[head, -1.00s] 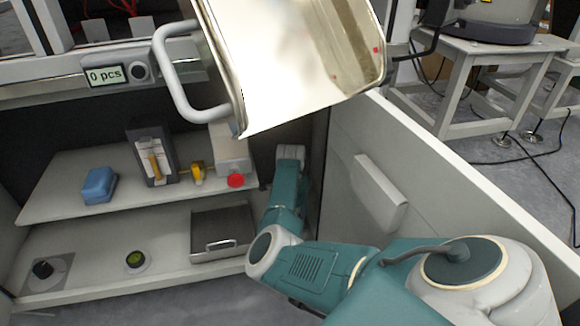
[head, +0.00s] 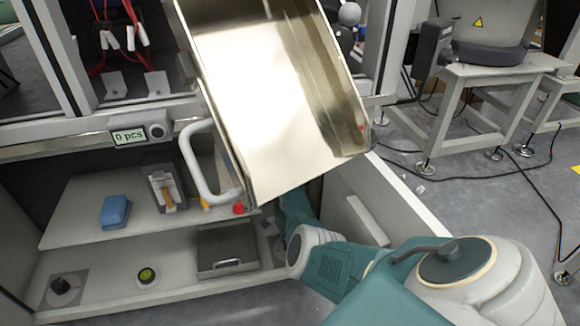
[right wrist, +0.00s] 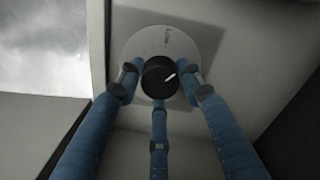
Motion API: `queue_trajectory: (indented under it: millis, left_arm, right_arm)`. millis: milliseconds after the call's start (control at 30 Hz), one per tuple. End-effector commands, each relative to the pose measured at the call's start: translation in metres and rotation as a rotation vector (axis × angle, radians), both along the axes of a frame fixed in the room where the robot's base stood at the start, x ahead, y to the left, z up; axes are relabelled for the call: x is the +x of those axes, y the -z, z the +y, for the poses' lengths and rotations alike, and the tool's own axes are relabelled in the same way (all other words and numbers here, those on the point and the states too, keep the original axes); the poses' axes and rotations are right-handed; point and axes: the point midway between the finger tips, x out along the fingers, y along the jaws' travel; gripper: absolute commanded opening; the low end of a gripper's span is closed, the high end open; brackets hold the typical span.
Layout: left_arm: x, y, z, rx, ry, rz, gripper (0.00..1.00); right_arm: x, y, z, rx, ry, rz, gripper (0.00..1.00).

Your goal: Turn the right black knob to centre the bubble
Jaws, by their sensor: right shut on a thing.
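In the right wrist view, the right black knob (right wrist: 159,76) with a white pointer line sits on a round pale plate (right wrist: 133,50) with lettering. My right gripper (right wrist: 160,84) has its blue fingers around this knob and is shut on it. In the head view, the right knob and my right gripper are hidden behind the metal chute and my right arm. The round green bubble level (head: 147,276) sits on the lower shelf; the bubble's exact place is too small to tell. The left black knob (head: 60,285) stands at the shelf's left. My left gripper is not in view.
A shiny metal chute (head: 275,100) with a grey handle (head: 189,160) hangs over the shelves. A grey lidded box (head: 227,247) sits between the level and my right arm. A blue block (head: 115,211) and a red button (head: 239,209) are on the upper shelf.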

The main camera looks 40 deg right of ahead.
Motion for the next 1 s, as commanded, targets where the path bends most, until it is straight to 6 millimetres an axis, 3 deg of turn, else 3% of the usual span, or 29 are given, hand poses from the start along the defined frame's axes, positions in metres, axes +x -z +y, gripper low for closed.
queue_trajectory:
  millis: [33,600,633,700,1000]
  left_arm:
    - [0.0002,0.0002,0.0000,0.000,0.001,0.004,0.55]
    - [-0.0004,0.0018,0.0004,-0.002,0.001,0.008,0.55]
    - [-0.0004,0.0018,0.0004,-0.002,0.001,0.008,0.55]
    - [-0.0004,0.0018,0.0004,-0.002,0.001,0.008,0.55]
    - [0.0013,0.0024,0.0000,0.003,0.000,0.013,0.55]
  right_arm:
    - [-0.0016,-0.0024,-0.0108,-0.020,-0.007,-0.001,0.11]
    - [0.0003,-0.0024,-0.0114,-0.021,-0.035,-0.005,0.11]
    - [0.0004,-0.0024,-0.0113,-0.021,-0.035,-0.005,0.43]
    - [0.0007,-0.0023,-0.0105,-0.020,-0.035,-0.006,0.55]
    - [0.0009,-0.0023,-0.0055,-0.010,-0.037,-0.004,0.55]
